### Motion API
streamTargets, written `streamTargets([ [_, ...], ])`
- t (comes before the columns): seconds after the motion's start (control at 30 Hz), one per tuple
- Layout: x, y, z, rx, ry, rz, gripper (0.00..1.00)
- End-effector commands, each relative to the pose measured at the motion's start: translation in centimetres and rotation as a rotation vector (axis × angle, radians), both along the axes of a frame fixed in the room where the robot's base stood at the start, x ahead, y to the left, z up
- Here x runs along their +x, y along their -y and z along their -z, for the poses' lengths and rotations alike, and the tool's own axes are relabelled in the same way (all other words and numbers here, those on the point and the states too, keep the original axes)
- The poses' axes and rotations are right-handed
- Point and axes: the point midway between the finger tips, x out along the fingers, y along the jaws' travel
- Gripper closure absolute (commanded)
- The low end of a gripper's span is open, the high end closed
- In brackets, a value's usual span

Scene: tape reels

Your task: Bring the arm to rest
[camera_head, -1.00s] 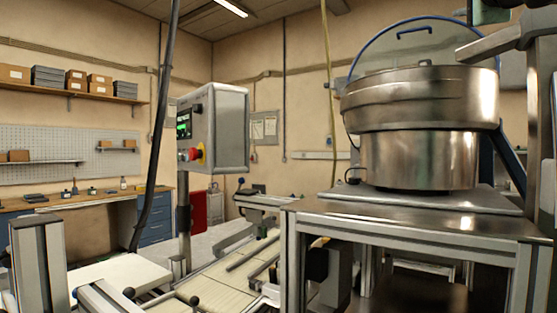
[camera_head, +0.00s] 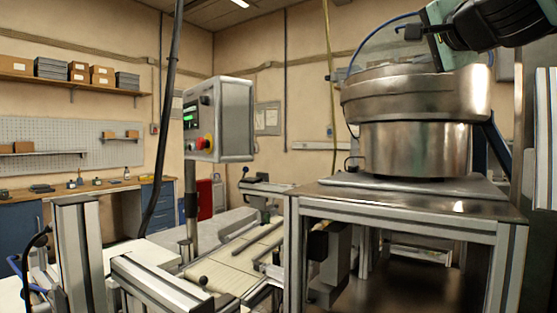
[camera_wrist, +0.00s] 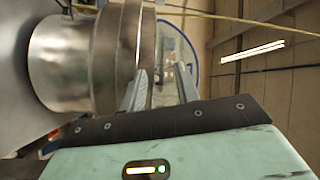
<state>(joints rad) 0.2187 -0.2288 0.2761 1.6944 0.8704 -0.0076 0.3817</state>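My gripper (camera_head: 410,33) is at the upper right of the head view, above the steel bowl feeder (camera_head: 415,95), with its teal body and my dark arm link beside it. In the wrist view, my gripper (camera_wrist: 160,85) shows two grey fingers standing apart with nothing held between them. The bowl feeder (camera_wrist: 75,65) fills the left of the wrist view, close beside and behind the fingers. I cannot tell whether they touch it. No tape reels can be made out.
The feeder stands on a metal-framed table (camera_head: 400,200). A control box (camera_head: 218,118) with a red button stands on a post left of it. A conveyor (camera_head: 235,262) runs below. A workbench (camera_head: 75,190) and a shelf (camera_head: 75,82) line the back left wall.

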Motion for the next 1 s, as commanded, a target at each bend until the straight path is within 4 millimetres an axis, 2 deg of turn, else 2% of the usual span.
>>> streamTargets([
  [0.17, 0.5, -4.8, 7.3, -0.139, -0.154, -0.124, 0.68],
  [0.27, -0.3, -8.5, 13.2, -0.26, -0.272, -0.233, 0.68],
  [0.4, -3.1, -13.2, 22.0, -0.451, -0.437, -0.407, 0.68],
  [0.47, -4.8, -14.8, 25.7, -0.537, -0.503, -0.485, 0.68],
  [0.6, -10.2, -17.5, 34.0, -0.747, -0.651, -0.679, 0.68],
  [0.7, -14.9, -18.4, 39.6, -0.907, -0.751, -0.828, 0.68],
  [0.8, -20.1, -18.0, 44.6, -1.074, -0.846, -0.981, 0.68],
  [0.9, -24.8, -16.7, 48.5, -1.23, -0.926, -1.122, 0.68],
  [1.0, -28.5, -15.1, 51.0, -1.356, -0.982, -1.232, 0.68],
])
